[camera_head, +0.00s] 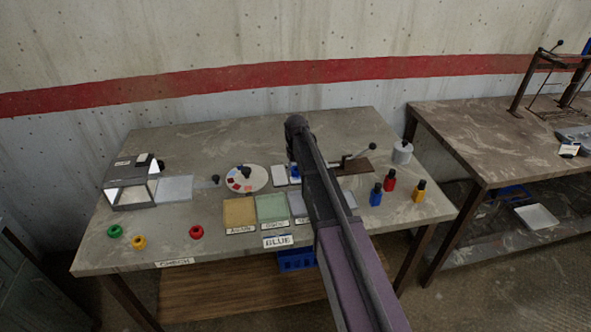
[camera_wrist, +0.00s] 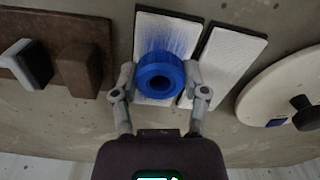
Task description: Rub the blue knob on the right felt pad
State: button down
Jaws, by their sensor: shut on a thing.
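The blue knob (camera_wrist: 160,74), a ring-like piece with a dark hole, is between the fingers of my gripper (camera_wrist: 160,84), which is shut on it. It is over the right felt pad (camera_wrist: 149,22), white with blue streaks around the knob. Whether the knob touches the pad is hard to tell. The left felt pad (camera_wrist: 229,60) beside it looks clean and white. The wrist view is turned round, so the right pad shows on its left. In the head view, the left pad (camera_head: 279,175) is visible and a bit of the blue knob (camera_head: 294,170) shows beside my arm.
A round palette (camera_head: 259,183) stands left of the pads, a brown lever base (camera_head: 358,167) right. Coloured trays (camera_head: 239,212) and a BLUE label (camera_head: 278,241) lie in front. Bottles (camera_head: 390,180) stand right; coloured rings (camera_head: 196,232) lie front left. Bare table separates rings and trays.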

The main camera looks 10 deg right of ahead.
jog(key=shift+s, duration=0.5)
jog(key=shift+s, duration=0.45)
jog(key=shift+w, duration=0.2)
dwell(0.4)
jog(key=shift+w, duration=0.55)
jog(key=shift+w, duration=0.1)
jog(key=shift+w, duration=0.65)
jog(key=shift+r, duration=0.1)
notch_tip(320, 180, up, 6)
jog(key=p, duration=0.6)
dwell(0.3)
